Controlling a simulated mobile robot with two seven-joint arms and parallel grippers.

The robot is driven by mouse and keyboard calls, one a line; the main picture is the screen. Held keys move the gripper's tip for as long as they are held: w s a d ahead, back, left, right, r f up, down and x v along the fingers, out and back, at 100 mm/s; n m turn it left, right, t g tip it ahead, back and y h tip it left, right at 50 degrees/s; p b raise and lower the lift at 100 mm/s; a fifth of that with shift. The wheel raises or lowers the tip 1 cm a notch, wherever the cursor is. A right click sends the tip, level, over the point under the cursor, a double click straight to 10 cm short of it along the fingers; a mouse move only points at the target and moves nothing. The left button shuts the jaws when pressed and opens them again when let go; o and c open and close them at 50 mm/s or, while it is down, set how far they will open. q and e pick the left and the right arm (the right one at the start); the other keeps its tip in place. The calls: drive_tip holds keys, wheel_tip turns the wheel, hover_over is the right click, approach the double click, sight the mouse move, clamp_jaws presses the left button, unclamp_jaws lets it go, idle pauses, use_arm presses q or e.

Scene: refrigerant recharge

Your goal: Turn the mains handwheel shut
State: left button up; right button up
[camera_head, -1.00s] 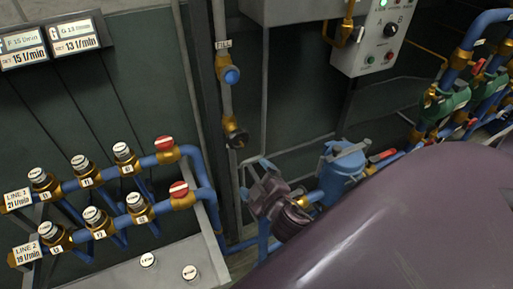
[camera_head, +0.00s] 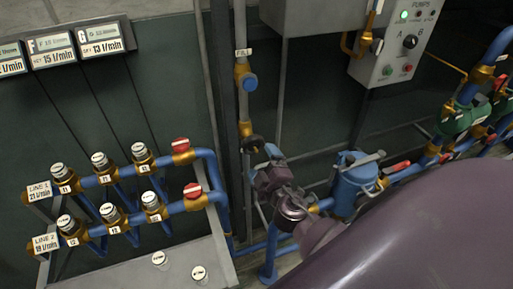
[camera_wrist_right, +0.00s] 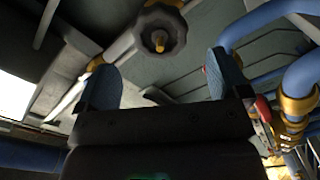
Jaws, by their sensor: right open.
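The dark round handwheel (camera_head: 252,143) sits on the vertical pipe under the FILL label, low in the middle of the head view. In the right wrist view the handwheel (camera_wrist_right: 160,32) shows face-on with a brass hub, beyond and between the fingertips. My right gripper (camera_head: 266,161) is just below and right of the wheel in the head view. In the wrist view its two blue-padded fingers (camera_wrist_right: 160,78) stand wide apart with nothing between them. The wheel appears apart from the fingers. My left gripper is not in view.
Two blue manifolds with red-capped valves (camera_head: 193,190) stand left. A blue canister (camera_head: 355,183) is right of my gripper. A pump control box (camera_head: 395,45) hangs above right.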

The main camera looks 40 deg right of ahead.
sight(255, 148)
drive_tip(key=p+x, duration=0.1)
drive_tip(key=x, duration=0.4)
drive_tip(key=shift+c, duration=1)
drive_tip(key=c, duration=0.7)
drive_tip(key=shift+f+m+b, duration=0.2)
drive_tip(key=shift+m+b, duration=0.85)
drive_tip(key=shift+m, duration=0.25)
drive_tip(key=shift+r+m+b, duration=0.15)
drive_tip(key=shift+m+b, duration=0.25)
drive_tip(key=shift+m, duration=0.7)
